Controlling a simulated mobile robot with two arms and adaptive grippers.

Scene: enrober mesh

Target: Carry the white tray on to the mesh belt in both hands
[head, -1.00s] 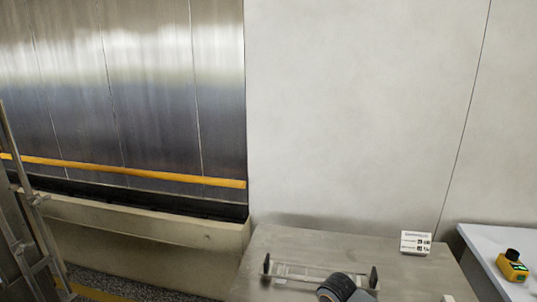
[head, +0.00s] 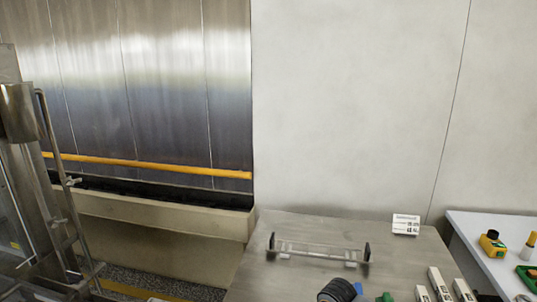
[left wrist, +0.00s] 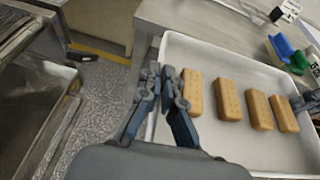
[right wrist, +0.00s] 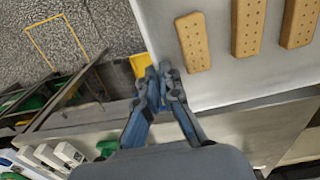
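The white tray (left wrist: 230,55) carries several brown rectangular biscuits (left wrist: 228,100) in a row. It also shows in the right wrist view (right wrist: 215,85); the head view does not show it. My left gripper (left wrist: 164,75) is at the tray's left rim, its fingers close together with the rim between them. My right gripper (right wrist: 160,75) is likewise closed over the rim at the opposite side. I cannot clearly pick out the mesh belt; metal machinery (left wrist: 40,120) stands left of the tray in the left wrist view.
A metal frame with rails (head: 60,185) stands at the left in the head view. A grey worktable (head: 300,225) holds a clear rack (head: 318,252), a label card (head: 405,224) and white boxes (head: 440,285). A white table (head: 480,225) is at right. Speckled floor shows between machinery and worktable.

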